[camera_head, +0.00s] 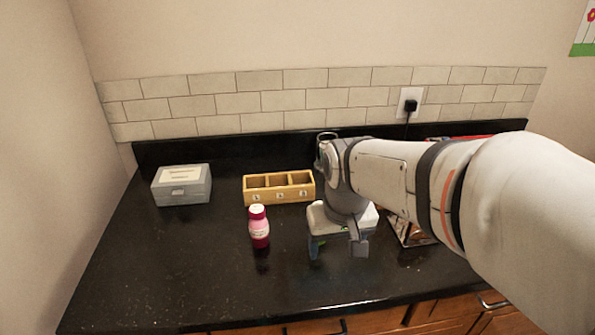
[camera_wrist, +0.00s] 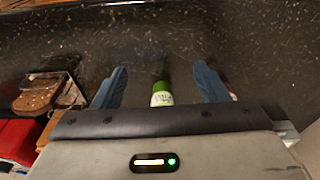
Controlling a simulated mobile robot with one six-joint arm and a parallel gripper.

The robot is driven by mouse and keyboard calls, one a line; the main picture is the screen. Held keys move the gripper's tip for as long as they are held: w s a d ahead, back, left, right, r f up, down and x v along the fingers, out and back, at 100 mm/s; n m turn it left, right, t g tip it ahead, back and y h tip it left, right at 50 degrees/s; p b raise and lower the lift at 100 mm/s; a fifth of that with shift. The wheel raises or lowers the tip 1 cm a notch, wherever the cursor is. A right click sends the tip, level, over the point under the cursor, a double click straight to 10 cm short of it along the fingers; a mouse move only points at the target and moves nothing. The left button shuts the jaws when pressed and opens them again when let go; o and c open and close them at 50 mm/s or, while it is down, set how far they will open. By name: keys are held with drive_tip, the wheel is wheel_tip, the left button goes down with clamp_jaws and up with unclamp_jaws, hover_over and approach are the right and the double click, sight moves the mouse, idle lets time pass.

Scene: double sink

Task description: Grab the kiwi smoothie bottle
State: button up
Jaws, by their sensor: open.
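A green bottle with a white label (camera_wrist: 162,93), which looks like the kiwi smoothie bottle, shows in the wrist view between my fingers, with a gap on each side. Its lower part is hidden by the gripper body. My gripper (camera_wrist: 161,80) is open, with one blue-grey finger on each side of the bottle. In the head view my gripper (camera_head: 337,246) points down over the counter right of the pink bottle. There the gripper hides almost all of the green bottle; only a little green shows near the fingers.
A pink-red bottle (camera_head: 259,228) stands left of my gripper on the black counter (camera_head: 165,275). Behind are a wooden three-slot box (camera_head: 279,197) and a grey case (camera_head: 182,190). A rack with brown items (camera_head: 410,232) is close on the right. The front-left counter is clear.

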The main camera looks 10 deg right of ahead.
drive_tip(key=shift+n+g, duration=0.5)
drive_tip(key=shift+g, duration=0.4)
drive_tip(key=w+p, duration=0.1)
drive_tip(key=w, duration=0.3)
drive_tip(key=w+r+p, duration=0.1)
drive_tip(key=w+p, duration=0.1)
drive_tip(key=w, duration=0.3)
drive_tip(key=w+p, duration=0.1)
drive_tip(key=w, duration=0.4)
drive_tip(key=shift+d+r, duration=0.25)
drive_tip(key=shift+r, duration=0.15)
drive_tip(key=shift+w+f, duration=0.25)
drive_tip(key=f, duration=0.2)
drive_tip(key=f+p, duration=0.1)
drive_tip(key=f, duration=0.4)
drive_tip(key=shift+w+a+f+p, duration=0.15)
drive_tip(key=shift+w+f+p, duration=0.15)
drive_tip(key=shift+p, duration=0.1)
drive_tip(key=shift+c, duration=0.5)
drive_tip(key=shift+r, duration=0.1)
drive_tip(key=c, duration=1.1)
